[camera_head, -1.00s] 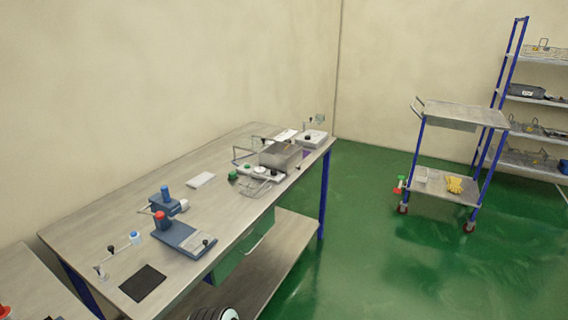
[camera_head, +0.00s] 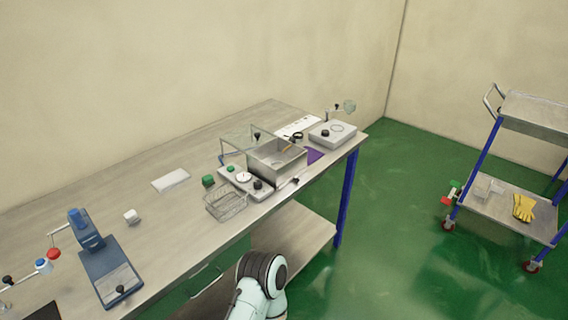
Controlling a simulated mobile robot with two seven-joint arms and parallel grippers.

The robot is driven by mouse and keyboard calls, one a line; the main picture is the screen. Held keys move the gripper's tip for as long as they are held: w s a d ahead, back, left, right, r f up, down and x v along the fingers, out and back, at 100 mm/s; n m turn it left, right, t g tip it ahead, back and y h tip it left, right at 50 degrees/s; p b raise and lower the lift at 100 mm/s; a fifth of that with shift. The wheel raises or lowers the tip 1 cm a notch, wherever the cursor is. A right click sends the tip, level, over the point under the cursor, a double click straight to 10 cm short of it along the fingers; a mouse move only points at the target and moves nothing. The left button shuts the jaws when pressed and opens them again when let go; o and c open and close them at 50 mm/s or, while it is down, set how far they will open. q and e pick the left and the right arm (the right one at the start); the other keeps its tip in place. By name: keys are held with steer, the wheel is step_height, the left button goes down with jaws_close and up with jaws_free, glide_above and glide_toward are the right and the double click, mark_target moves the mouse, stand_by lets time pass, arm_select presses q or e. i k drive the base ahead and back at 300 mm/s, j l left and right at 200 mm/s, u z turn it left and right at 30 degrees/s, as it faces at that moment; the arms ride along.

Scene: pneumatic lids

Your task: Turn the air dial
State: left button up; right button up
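A light grey control panel (camera_head: 234,190) sits on the workbench in front of an open metal box (camera_head: 262,162). It carries a round white gauge (camera_head: 244,177) and a black knob (camera_head: 257,184), which looks like the air dial. The knob's setting is too small to read. Part of my own arm shows at the bottom centre, below the bench's front edge and apart from the panel. Neither of my grippers is in view.
A wire basket (camera_head: 226,204) stands at the panel's front left. A blue press (camera_head: 104,262) is on the near left of the workbench (camera_head: 165,222). A scale-like device (camera_head: 333,133) is at the far end. A cart (camera_head: 505,208) stands right, with clear green floor between.

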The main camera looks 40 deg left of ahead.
mark_target(257, 183)
steer(key=i, duration=1.7)
steer(key=i+u, duration=0.15)
steer(key=u, duration=0.3)
steer(key=i+l+u, duration=0.1)
steer(key=u, duration=0.4)
steer(key=i+l+u, duration=0.15)
steer(key=u, duration=0.3)
steer(key=i, duration=0.1)
